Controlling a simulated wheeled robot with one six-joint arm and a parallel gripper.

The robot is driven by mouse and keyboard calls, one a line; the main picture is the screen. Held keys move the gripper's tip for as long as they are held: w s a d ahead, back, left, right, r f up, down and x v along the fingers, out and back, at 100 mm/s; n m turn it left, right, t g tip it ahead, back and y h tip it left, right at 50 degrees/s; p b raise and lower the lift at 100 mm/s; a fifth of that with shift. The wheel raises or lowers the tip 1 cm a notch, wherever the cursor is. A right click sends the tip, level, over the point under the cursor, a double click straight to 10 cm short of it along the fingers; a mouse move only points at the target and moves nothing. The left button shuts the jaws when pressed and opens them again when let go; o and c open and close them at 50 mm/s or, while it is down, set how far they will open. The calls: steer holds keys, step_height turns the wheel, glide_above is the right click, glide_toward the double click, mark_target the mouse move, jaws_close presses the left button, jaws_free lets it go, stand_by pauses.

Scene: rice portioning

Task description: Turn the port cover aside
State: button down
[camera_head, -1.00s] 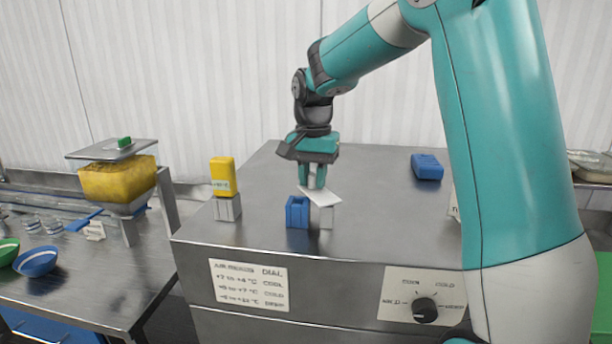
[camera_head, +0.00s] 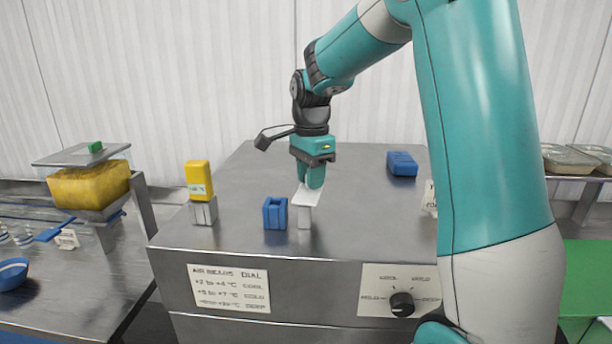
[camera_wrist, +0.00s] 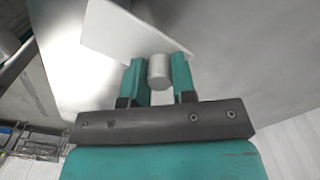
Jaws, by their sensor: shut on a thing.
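The port cover (camera_head: 307,196) is a thin white flat plate on top of a short pale post (camera_head: 304,217), on the steel cabinet. My gripper (camera_head: 312,184) points down over the cover. In the wrist view, the two teal fingers (camera_wrist: 159,65) stand either side of a short grey cylindrical knob (camera_wrist: 159,73) at the white plate (camera_wrist: 125,35). The fingers are shut on this knob. In the head view, the knob is hidden behind the fingers. Any opening under the cover is not visible.
A blue slotted block (camera_head: 275,214) stands just left of the post. A yellow box (camera_head: 198,179) sits on a grey stand (camera_head: 203,211) further left. A blue box (camera_head: 402,163) lies at the back right. The cabinet top (camera_head: 355,215) is clear right of the cover.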

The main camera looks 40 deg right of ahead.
steer(key=shift+s+d+r+m, duration=0.1)
steer(key=shift+d+m, duration=0.05)
steer(key=shift+m, duration=0.15)
steer(key=c, duration=0.9)
jaws_free()
step_height(320, 180, up, 17)
steer(key=shift+r+b, duration=0.15)
steer(key=shift+b, duration=0.85)
